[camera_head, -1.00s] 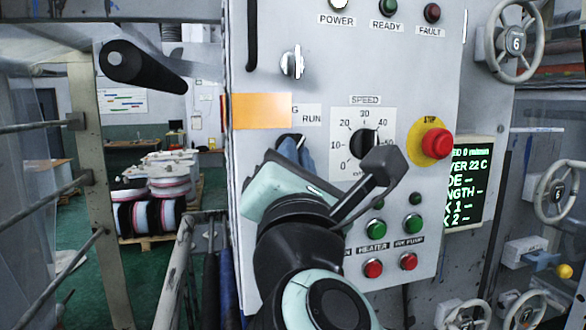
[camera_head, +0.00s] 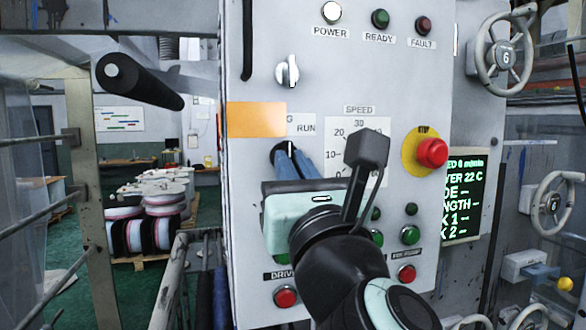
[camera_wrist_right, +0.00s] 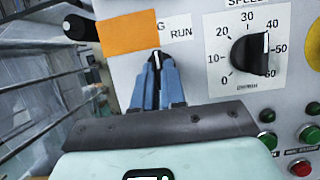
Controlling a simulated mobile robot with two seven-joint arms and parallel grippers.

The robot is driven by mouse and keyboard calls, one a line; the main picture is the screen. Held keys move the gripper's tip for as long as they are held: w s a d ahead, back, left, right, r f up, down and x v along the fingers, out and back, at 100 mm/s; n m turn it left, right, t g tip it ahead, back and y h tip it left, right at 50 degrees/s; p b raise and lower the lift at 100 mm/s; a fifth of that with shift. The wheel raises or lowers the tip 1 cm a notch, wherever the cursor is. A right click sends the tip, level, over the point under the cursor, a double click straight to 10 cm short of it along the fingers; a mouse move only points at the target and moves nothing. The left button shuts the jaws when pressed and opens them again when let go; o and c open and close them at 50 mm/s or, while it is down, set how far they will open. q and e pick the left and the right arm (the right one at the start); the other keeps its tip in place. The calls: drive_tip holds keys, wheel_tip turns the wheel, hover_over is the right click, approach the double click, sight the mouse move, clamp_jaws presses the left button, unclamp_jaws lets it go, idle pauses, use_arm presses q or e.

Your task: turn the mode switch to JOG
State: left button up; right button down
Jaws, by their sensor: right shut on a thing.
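The mode switch (camera_wrist_right: 156,58) is a dark knob with a pale pointer line on the grey panel. In the right wrist view the pointer stands close to upright. RUN is readable to its right, with a "G" beside the orange plate. My right gripper (camera_head: 292,158) has its blue fingers shut on the knob, one on each side. The fingers also show in the right wrist view (camera_wrist_right: 158,85) and hide most of the knob. The rest of the label to the left is covered by the orange plate (camera_head: 256,120). My left gripper is not in view.
The speed dial (camera_wrist_right: 252,54) is close to the right of the switch. The red stop button (camera_head: 432,153) is further right. Green and red push-buttons (camera_head: 410,234) are below. A silver selector (camera_head: 287,72) is above. A black handle (camera_head: 140,80) juts out on the left.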

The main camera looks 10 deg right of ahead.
drive_tip(key=shift+s+d+r, duration=0.1)
drive_tip(key=shift+s+r, duration=0.05)
drive_tip(key=shift+r, duration=0.15)
drive_tip(key=c, duration=1.2)
unclamp_jaws()
drive_tip(key=shift+f, duration=0.1)
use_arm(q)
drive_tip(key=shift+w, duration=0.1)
use_arm(e)
drive_tip(key=shift+w+f, duration=0.1)
drive_tip(key=shift+w, duration=0.15)
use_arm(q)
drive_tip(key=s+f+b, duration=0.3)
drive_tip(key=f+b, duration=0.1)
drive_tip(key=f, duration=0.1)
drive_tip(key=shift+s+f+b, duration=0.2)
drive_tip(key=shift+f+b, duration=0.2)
use_arm(e)
drive_tip(key=v, duration=1.3)
drive_tip(key=shift+s, duration=0.2)
drive_tip(key=shift+f, duration=0.1)
